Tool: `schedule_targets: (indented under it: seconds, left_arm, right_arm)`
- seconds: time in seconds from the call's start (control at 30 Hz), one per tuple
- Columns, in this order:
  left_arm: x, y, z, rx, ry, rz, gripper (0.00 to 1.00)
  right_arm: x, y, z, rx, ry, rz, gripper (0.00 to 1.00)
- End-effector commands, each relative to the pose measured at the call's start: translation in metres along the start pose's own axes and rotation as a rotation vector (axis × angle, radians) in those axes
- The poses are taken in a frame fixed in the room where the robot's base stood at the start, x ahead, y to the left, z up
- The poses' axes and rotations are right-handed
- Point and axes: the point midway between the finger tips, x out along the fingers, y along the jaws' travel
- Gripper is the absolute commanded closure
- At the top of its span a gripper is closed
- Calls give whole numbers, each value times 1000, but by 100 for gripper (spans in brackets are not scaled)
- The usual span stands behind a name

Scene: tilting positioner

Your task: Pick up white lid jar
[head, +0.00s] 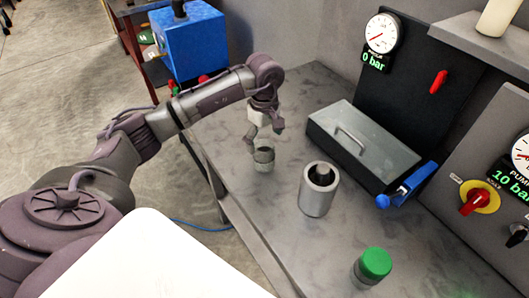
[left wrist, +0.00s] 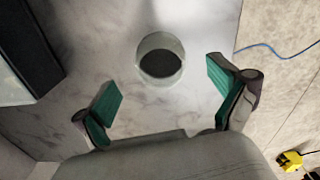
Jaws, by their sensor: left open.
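A small jar (head: 264,160) stands upright on the grey bench near its left edge. It has a pale rim and a greyish body. From above in the left wrist view, the jar (left wrist: 160,62) shows a pale ring around a dark round middle; I cannot make out a white lid on it. My left gripper (head: 264,131) is open just above the jar, pointing down. In the left wrist view its green-padded fingers (left wrist: 163,86) are spread wide, with the jar ahead of them and nothing between the pads. My right gripper is not in view.
A metal cylinder (head: 319,190) with a dark opening stands right of the jar. A green-lidded jar (head: 374,266) stands nearer the front. A grey box with a handle (head: 362,146) and gauge panels line the back. A whitish cylinder (head: 497,17) stands on the shelf.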

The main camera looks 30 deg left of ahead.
Motion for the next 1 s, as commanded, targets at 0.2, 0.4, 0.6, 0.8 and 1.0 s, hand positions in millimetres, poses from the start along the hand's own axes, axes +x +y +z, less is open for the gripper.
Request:
schedule_targets:
  seconds: [0.2, 0.4, 0.6, 0.8, 1.0]
  left_arm:
    - [16, -2, 1, 1, -3, -4, 3]
    - [46, -2, 0, -1, -3, -2, 3]
    - [56, -1, 0, 2, -1, 2, 3]
    - [56, -1, -1, 2, -1, 2, 15]
    - [56, -1, -1, 1, -1, 1, 48]
  right_arm:
    - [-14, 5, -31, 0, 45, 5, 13]
    - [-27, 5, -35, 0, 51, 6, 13]
    - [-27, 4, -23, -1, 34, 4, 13]
    - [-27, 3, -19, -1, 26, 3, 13]
    - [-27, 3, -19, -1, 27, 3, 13]
